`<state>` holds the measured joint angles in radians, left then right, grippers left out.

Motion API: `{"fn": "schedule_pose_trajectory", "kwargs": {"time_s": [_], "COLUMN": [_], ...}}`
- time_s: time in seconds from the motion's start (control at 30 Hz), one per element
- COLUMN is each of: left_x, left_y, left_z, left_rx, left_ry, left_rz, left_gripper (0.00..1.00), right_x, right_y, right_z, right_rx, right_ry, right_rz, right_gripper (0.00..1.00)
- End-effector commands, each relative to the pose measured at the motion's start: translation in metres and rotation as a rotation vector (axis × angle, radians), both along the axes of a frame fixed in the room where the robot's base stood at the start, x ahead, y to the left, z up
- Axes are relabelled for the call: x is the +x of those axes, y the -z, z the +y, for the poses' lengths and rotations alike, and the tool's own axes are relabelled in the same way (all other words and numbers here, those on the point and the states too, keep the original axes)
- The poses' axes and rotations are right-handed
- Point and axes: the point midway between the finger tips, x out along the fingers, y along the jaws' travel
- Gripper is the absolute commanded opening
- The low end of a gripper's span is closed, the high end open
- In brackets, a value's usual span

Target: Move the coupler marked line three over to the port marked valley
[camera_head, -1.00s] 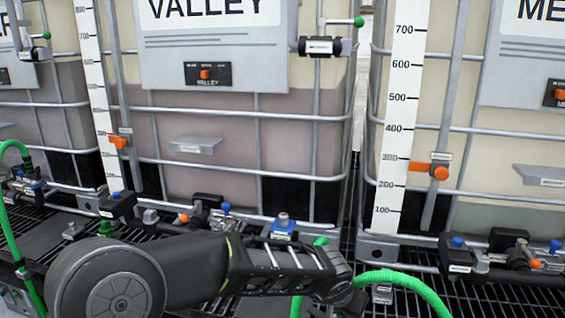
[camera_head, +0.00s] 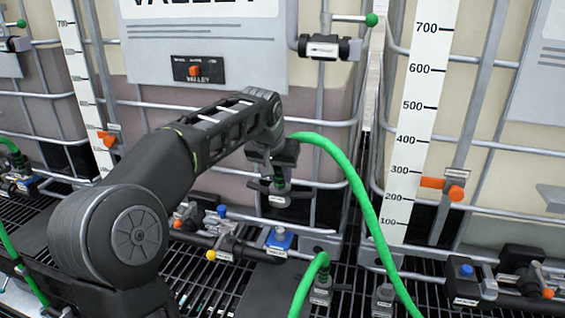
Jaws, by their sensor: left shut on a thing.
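My left gripper (camera_head: 272,184) is shut on a dark grey coupler (camera_head: 279,198) with a small white label, too small to read. A green hose (camera_head: 352,180) runs from the coupler's top, arching to the right and down. The coupler hangs upright in front of the tank whose sign (camera_head: 205,8) reads VALLEY. A blue-topped port (camera_head: 279,240) with a small label is just below the coupler, with a visible gap between them. My right gripper is not in view.
A second coupler (camera_head: 321,290) with a green hose stands on the grating to the right of my arm. A grey fitting (camera_head: 383,300) stands beside it. Valves and pipes (camera_head: 216,238) line the tank's foot. Another tank with a level scale (camera_head: 413,130) stands at right.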

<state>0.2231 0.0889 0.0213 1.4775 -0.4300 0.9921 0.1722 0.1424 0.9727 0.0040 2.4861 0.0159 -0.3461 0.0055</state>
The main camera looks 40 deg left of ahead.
Motion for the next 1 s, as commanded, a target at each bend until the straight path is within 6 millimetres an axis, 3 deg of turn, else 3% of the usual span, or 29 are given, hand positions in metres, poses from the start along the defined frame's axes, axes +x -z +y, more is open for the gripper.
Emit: {"fn": "schedule_pose_trajectory", "kwargs": {"time_s": [0.47, 1.0], "left_x": [0.000, 0.000], "left_y": [0.004, 0.039], "left_z": [0.000, -0.001], "left_rx": [0.001, 0.001], "left_ry": [0.001, 0.001], "left_rz": [-0.003, -0.003], "left_gripper": [0.00, 0.00], "right_x": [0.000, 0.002], "right_y": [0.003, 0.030], "right_z": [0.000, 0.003], "right_rx": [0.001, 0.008], "right_ry": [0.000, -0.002], "right_rz": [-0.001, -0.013], "right_gripper": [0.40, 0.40]}}
